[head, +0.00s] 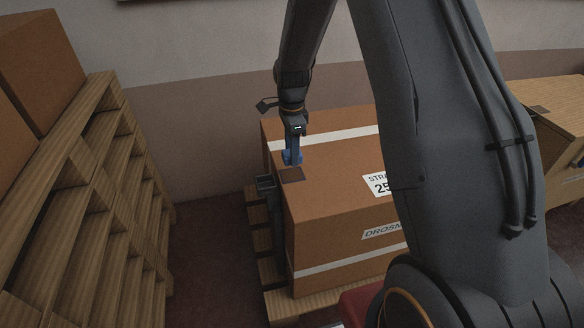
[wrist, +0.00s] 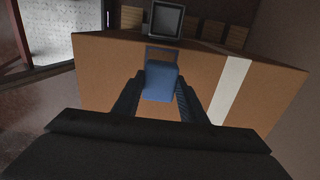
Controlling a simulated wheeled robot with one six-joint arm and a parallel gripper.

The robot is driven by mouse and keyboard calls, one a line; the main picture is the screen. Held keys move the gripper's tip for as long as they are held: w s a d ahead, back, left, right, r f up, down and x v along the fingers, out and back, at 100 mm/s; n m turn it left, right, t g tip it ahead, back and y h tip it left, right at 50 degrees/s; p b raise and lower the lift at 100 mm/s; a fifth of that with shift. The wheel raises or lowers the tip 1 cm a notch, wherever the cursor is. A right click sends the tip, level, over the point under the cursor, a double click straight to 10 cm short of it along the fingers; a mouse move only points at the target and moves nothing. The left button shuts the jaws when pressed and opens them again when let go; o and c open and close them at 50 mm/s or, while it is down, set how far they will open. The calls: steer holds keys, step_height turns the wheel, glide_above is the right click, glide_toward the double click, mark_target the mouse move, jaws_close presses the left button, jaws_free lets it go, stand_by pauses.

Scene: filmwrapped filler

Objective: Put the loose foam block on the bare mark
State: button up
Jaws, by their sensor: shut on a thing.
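The blue foam block (head: 291,158) is held at the tip of my gripper (head: 293,150), over the top of a large brown carton. In the wrist view the block (wrist: 160,82) sits between the two dark fingers of my gripper (wrist: 160,95), which are shut on it. A dark square mark (head: 291,176) lies on the carton top near its left edge, just in front of the block. Nothing lies on the visible part of the mark. I cannot tell whether the block touches the carton.
The carton (head: 325,165) with white straps stands on a wooden pallet (head: 284,304). A grey post with a tray-like top (head: 265,183) stands at its left edge. Stacked pallets (head: 95,215) rise at the left.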

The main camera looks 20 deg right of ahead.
steer(key=shift+f+p, duration=0.6)
steer(key=shift+f, duration=2.4)
steer(key=shift+f, duration=0.15)
steer(key=o, duration=1)
step_height(320, 180, up, 12)
steer(key=b, duration=0.2)
steer(key=shift+b, duration=0.35)
steer(key=s+r+n, duration=0.1)
steer(key=s+n, duration=0.5)
steer(key=s, duration=0.2)
steer(key=s+r+n, duration=0.2)
steer(key=s+n, duration=0.4)
steer(key=s, duration=0.3)
steer(key=s+r+n, duration=0.1)
steer(key=s+n, duration=0.5)
steer(key=s, duration=0.3)
steer(key=shift+s+d+r+t, duration=0.1)
steer(key=shift+d+r+t, duration=0.15)
steer(key=shift+d+t, duration=0.05)
